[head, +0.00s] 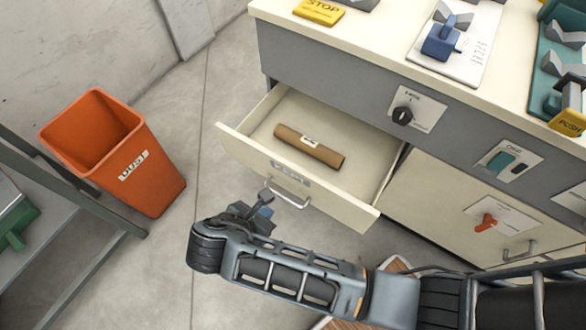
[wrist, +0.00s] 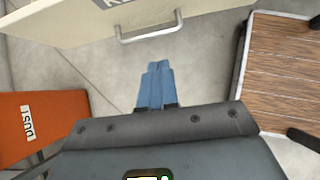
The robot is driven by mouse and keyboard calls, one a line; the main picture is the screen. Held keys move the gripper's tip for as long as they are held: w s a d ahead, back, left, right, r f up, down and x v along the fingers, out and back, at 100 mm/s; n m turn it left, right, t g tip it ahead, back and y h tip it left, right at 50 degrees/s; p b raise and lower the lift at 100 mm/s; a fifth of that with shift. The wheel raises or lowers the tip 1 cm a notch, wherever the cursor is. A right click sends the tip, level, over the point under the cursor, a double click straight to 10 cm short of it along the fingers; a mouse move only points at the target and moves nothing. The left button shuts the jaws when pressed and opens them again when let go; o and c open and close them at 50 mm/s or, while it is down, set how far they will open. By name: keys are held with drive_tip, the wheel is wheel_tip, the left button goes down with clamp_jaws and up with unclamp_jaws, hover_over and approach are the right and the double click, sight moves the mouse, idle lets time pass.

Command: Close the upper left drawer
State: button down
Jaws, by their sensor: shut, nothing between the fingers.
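The upper left drawer (head: 357,208) of the cream cabinet is pulled well out and stands open. A brown cardboard tube (head: 309,147) with a small white label lies inside it. The drawer's metal handle (head: 286,194) is on its front, and the handle also shows in the wrist view (wrist: 150,33). My gripper (head: 264,205) is just in front of the drawer front, close to the handle. In the wrist view its blue fingers (wrist: 159,85) are together and empty, pointing toward the handle with a visible gap. I cannot tell the exact distance.
An orange dust bin (head: 150,178) stands on the floor to the left. A metal shelf frame (head: 75,262) is at the left edge. A wood-topped piece (wrist: 284,70) stands right of my gripper in the wrist view. Controls sit on the cabinet top (head: 375,49).

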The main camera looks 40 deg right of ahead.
wheel_tip(320, 180, up, 4)
drive_tip(key=h+p, duration=0.1)
drive_tip(key=h, duration=0.1)
approach(301, 176)
wheel_tip(301, 176, down, 4)
drive_tip(key=d, duration=0.2)
drive_tip(key=shift+w+d+f+n+t+b, duration=0.1)
drive_tip(key=shift+w+d+n+t+b, duration=0.15)
drive_tip(key=shift+d, duration=0.3)
drive_tip(key=shift+w+d+f+n+t+b, duration=0.1)
drive_tip(key=shift+w+d, duration=0.2)
drive_tip(key=shift+d, duration=0.2)
drive_tip(key=shift+r, duration=0.1)
